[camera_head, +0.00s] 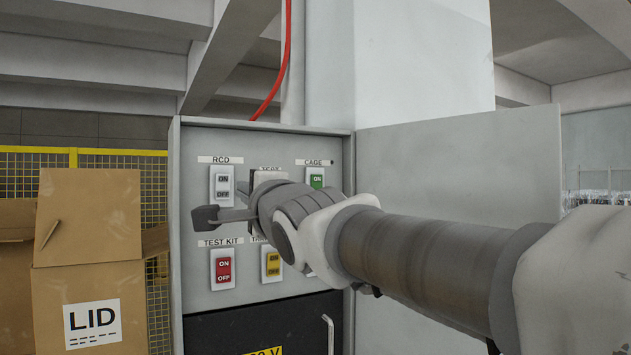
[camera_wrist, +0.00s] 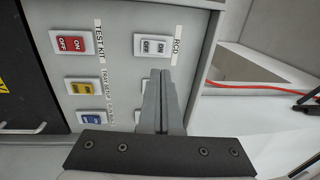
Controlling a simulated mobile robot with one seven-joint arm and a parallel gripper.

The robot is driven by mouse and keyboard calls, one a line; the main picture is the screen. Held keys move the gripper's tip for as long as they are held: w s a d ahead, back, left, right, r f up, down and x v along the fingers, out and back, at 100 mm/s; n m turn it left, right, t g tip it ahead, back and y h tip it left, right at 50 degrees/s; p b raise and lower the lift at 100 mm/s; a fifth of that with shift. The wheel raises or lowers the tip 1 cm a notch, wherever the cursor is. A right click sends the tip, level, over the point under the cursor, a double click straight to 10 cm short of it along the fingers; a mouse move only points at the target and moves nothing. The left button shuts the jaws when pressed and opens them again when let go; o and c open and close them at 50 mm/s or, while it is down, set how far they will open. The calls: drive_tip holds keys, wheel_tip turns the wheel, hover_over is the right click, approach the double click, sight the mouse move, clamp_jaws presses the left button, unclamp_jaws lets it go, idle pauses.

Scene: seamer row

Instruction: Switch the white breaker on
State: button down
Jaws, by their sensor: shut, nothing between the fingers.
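A grey breaker panel (camera_head: 200,290) faces me. At its upper left is the white breaker (camera_head: 222,187) under the label RCD, with ON above OFF. It also shows in the wrist view (camera_wrist: 154,47). I cannot tell which way its rocker is set. Another pale breaker (camera_head: 268,178), to its right, is mostly hidden behind my gripper. My gripper (camera_wrist: 160,74) is shut and empty in front of the panel. In the wrist view its fingertips appear just below the white breaker; I cannot tell whether they touch anything.
Red (camera_head: 223,268), yellow (camera_head: 271,263) and green (camera_head: 316,178) breakers share the panel; a blue one (camera_wrist: 92,118) shows in the wrist view. An open panel door (camera_head: 470,165) stands right. A cardboard box (camera_head: 90,260) and yellow mesh fence (camera_head: 152,190) stand left.

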sight(225, 179)
drive_tip(key=p+x, duration=0.2)
drive_tip(key=x, duration=0.9)
drive_tip(key=shift+w, duration=0.15)
drive_tip(key=shift+w+a+r, duration=0.15)
idle(0.4)
